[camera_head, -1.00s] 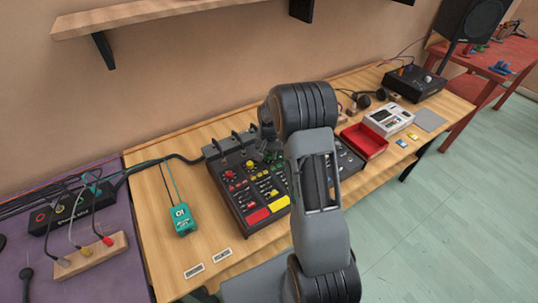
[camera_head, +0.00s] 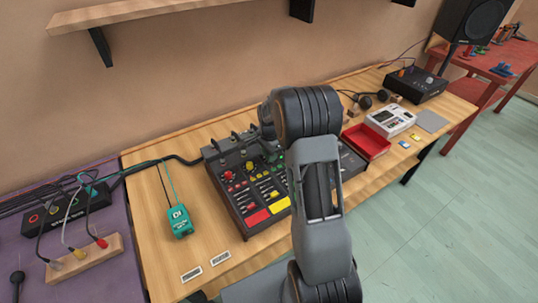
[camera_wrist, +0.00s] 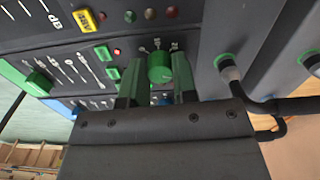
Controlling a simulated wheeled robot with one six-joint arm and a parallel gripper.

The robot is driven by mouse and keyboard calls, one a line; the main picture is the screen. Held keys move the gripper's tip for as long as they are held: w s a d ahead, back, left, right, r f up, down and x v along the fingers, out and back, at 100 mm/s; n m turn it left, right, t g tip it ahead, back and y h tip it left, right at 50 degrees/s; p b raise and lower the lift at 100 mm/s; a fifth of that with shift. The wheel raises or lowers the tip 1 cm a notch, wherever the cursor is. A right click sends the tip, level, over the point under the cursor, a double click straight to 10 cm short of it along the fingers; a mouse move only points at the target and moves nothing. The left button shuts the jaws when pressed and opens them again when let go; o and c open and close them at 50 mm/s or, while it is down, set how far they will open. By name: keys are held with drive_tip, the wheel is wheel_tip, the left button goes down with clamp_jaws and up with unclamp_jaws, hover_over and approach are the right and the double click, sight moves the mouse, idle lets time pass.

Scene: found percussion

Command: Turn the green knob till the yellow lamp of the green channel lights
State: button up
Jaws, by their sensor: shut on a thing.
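The green knob (camera_wrist: 159,68) sits on the dark mixer panel in the wrist view, with white scale marks beyond it. My gripper (camera_wrist: 159,82) has one finger on each side of the knob and is shut on it. Beyond the knob are a green round part (camera_wrist: 129,16), a dull yellowish lamp (camera_wrist: 150,14) that does not look lit, and a dull red lamp (camera_wrist: 172,12). In the head view the mixer (camera_head: 231,199) stands on the wooden table, and my arm hides the gripper and part of the mixer.
Cable plugs (camera_wrist: 229,68) stand up from the panel right of my gripper. A red tray (camera_head: 366,142) and a white device (camera_head: 390,121) lie right of the mixer. A teal pedal (camera_head: 179,221) lies left of it. Bare table shows around the pedal.

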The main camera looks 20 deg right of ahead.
drive_tip(key=shift+m, duration=0.4)
drive_tip(key=o, duration=0.9)
drive_tip(key=shift+r, duration=0.1)
wheel_tip(320, 180, up, 14)
drive_tip(key=shift+f, duration=0.15)
idle(0.7)
